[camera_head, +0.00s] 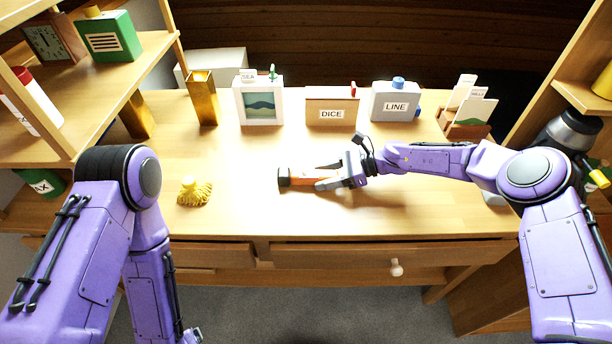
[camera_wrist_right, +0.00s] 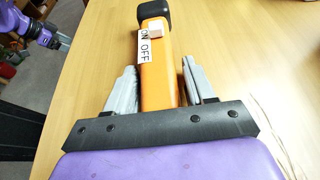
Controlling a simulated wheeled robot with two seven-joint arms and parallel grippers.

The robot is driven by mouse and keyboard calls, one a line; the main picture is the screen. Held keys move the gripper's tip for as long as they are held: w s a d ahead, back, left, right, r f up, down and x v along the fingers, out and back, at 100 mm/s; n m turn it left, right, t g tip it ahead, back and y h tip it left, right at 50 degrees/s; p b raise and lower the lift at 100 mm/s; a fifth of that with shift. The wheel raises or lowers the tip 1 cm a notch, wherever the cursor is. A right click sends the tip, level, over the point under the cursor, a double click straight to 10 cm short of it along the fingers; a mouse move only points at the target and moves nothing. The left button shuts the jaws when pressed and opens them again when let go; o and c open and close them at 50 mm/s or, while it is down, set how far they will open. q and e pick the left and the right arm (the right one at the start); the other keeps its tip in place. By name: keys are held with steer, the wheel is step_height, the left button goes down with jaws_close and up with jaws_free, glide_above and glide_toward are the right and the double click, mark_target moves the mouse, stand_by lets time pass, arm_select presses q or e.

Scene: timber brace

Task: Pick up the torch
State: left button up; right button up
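The torch (camera_head: 299,177) lies on the desk, an orange bar with a black head pointing left. In the right wrist view the torch (camera_wrist_right: 158,70) shows a white switch and an ON/OFF label. My right gripper (camera_head: 325,177) is around the torch's rear part; in the wrist view its fingers (camera_wrist_right: 158,85) stand on both sides of the orange body, with what look like narrow gaps. The torch's rear end is hidden by the gripper. My left arm hangs in front of the desk; only a bit of its hand (camera_head: 191,335) shows at the bottom edge.
A yellow ribbed object (camera_head: 194,191) sits left of the torch. Along the back stand a brass vase (camera_head: 203,98), a picture frame (camera_head: 260,104), a DICE box (camera_head: 331,113), a LINE box (camera_head: 395,103) and a card holder (camera_head: 467,128). Shelves flank the desk. The desk's middle front is clear.

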mark_target(307, 172)
steer(key=c, duration=0.8)
steer(key=shift+r, duration=0.45)
step_height(307, 172, up, 3)
steer(key=shift+s+f, duration=0.1)
steer(key=s+r, duration=0.3)
steer(key=s, duration=0.1)
steer(key=s+a+r, duration=0.1)
steer(key=s+r, duration=0.2)
steer(key=s, duration=0.2)
steer(key=s+r+b, duration=0.1)
steer(key=s+r, duration=0.2)
steer(key=s, duration=0.1)
steer(key=shift+s+a+r, duration=0.15)
steer(key=shift+s+r, duration=0.05)
steer(key=shift+s, duration=0.2)
